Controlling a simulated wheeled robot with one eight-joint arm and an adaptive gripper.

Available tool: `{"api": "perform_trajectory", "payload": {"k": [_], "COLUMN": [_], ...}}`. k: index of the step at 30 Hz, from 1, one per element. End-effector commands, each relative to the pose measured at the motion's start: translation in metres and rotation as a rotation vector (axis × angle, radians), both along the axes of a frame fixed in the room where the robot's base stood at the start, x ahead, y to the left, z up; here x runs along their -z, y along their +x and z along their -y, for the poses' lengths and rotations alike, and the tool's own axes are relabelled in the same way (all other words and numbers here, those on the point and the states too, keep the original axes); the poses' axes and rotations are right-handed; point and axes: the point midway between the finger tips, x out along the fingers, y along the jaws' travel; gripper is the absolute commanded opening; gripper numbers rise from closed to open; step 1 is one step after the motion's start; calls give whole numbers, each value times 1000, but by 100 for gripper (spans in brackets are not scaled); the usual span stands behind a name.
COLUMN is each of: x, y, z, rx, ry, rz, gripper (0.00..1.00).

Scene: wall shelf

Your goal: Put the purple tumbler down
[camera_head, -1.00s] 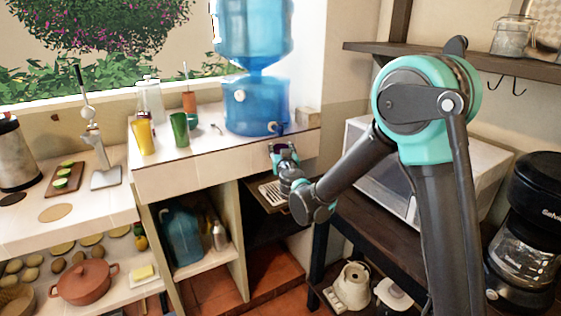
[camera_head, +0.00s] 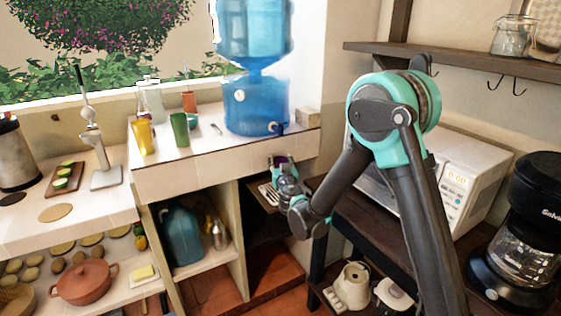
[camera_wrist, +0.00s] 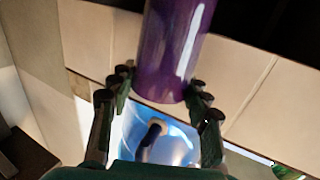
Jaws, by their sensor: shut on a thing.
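The purple tumbler (camera_wrist: 172,50) fills the upper middle of the wrist view, between the fingers of my gripper (camera_wrist: 160,88). The fingers are shut on it, one on each side. In the head view my gripper (camera_head: 281,164) is in front of the tiled counter edge, below the blue water dispenser (camera_head: 256,105). Only a small dark purple patch of the tumbler (camera_head: 283,159) shows there, mostly hidden by the gripper. I cannot tell whether the tumbler touches any surface.
A green cup (camera_head: 180,130) and a yellow cup (camera_head: 144,137) stand on the counter (camera_head: 215,143). A microwave (camera_head: 455,185) stands to the right, with a coffee maker (camera_head: 520,240) beyond it.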

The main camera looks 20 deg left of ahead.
Motion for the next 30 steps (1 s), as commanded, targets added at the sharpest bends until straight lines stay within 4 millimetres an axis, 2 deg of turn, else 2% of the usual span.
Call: {"api": "perform_trajectory", "payload": {"k": [1, 6, 17, 23, 30], "x": [1, 0, -3, -2, -2], "y": [0, 0, -1, -28, -73], "z": [0, 0, 0, 13, 36], "rx": [0, 0, 0, -2, -2], "ry": [0, 0, 0, 0, 0], "rz": [0, 0, 0, 0, 0], "gripper": [50, 68, 68, 68, 68]}}
